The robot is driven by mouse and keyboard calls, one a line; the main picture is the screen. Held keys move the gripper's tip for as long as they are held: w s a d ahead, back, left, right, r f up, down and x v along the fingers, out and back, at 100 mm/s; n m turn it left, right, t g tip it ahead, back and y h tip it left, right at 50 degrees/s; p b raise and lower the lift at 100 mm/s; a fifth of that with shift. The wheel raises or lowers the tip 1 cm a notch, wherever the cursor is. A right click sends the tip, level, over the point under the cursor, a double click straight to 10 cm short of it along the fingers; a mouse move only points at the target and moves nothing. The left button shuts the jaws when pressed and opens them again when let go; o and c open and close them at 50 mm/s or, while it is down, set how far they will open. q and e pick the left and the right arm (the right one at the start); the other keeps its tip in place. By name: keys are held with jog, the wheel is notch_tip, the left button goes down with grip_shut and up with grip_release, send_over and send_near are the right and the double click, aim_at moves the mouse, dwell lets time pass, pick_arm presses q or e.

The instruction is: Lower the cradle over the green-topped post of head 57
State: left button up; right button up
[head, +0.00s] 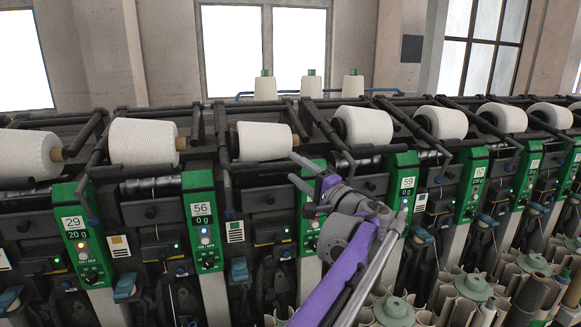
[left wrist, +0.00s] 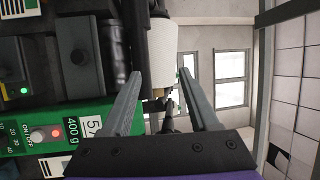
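The green-topped post of head 57 stands behind my left gripper (head: 293,168) in the head view; its green panel (head: 312,232) is partly covered by my arm. The left wrist view shows this panel (left wrist: 52,122) sideways, with a partly hidden "57" label and a 400 g display. A dark cradle arm (head: 328,130) slants down behind my gripper, its lower end hidden. In the left wrist view a dark bar (left wrist: 168,103) shows between my fingers (left wrist: 158,80), which are apart; I see no contact with it. My right gripper is out of view.
White yarn cones (head: 263,141) line the machine, and one (left wrist: 162,50) lies beyond my fingers in the wrist view. Neighbouring panels 56 (head: 203,225) and 59 (head: 403,185) stand on either side. Trays of tubes and bobbins (head: 470,290) fill the lower right.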

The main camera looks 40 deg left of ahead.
pick_arm(q)
jog(key=shift+f, duration=0.1)
jog(key=c, duration=0.4)
jog(key=shift+d+f+m+b, duration=0.15)
jog(key=shift+f+m+b, duration=0.2)
jog(key=shift+m, duration=0.45)
jog(key=shift+c, duration=0.9)
jog(key=f+m+t+b, duration=0.1)
jog(key=m, duration=0.2)
jog(key=s+d+f+m+t+b, duration=0.1)
jog(key=m, duration=0.2)
jog(key=f+m+t+h+b, duration=0.1)
jog(key=f+m, duration=0.1)
jog(key=shift+s+d+m, duration=0.2)
jog(key=shift+d+m, duration=0.1)
jog(key=shift+m, duration=0.1)
grip_shut()
notch_tip(320, 180, down, 5)
jog(key=s+d+m+t+h+b, duration=0.2)
jog(key=d+m+t+h+b, duration=0.15)
jog(key=m, duration=0.95)
jog(key=w+a+r+p, duration=0.1)
jog(key=w+a+r, duration=0.4)
jog(key=a, duration=0.3)
jog(key=shift+w+a, duration=0.4)
jog(key=shift+w, duration=0.45)
